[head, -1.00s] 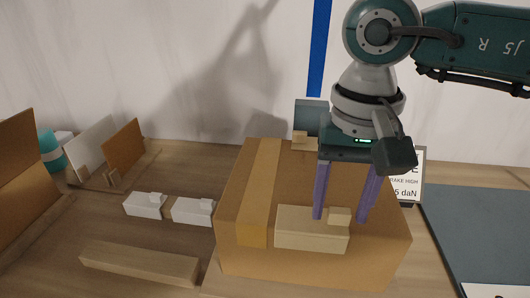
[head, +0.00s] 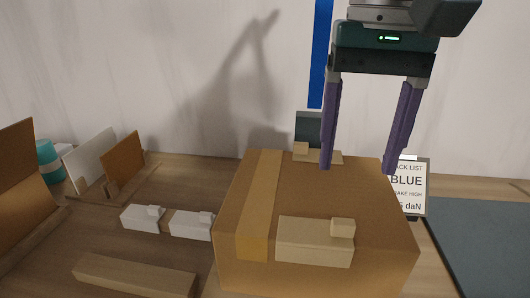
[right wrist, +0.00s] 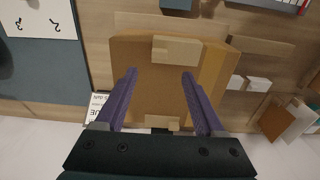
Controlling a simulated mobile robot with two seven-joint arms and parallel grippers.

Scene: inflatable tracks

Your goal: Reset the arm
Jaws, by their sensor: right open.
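My right gripper (head: 357,170) is open and empty, its two purple fingers pointing down above the back part of a cardboard box (head: 310,205). In the right wrist view the fingers (right wrist: 160,78) hang apart over the same box (right wrist: 140,90). A pale wooden block (head: 308,240) with a small cube on it is at the front edge of the box, apart from the fingers. It also shows in the right wrist view (right wrist: 176,50). My left gripper is not in view.
A card sign (head: 406,190) stands right of the box, beside a dark blue-grey mat (head: 480,235). Two white blocks (head: 143,218) and a wooden bar (head: 135,277) lie to the left. Upright panels (head: 92,155) and a teal cylinder (head: 48,160) stand far left.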

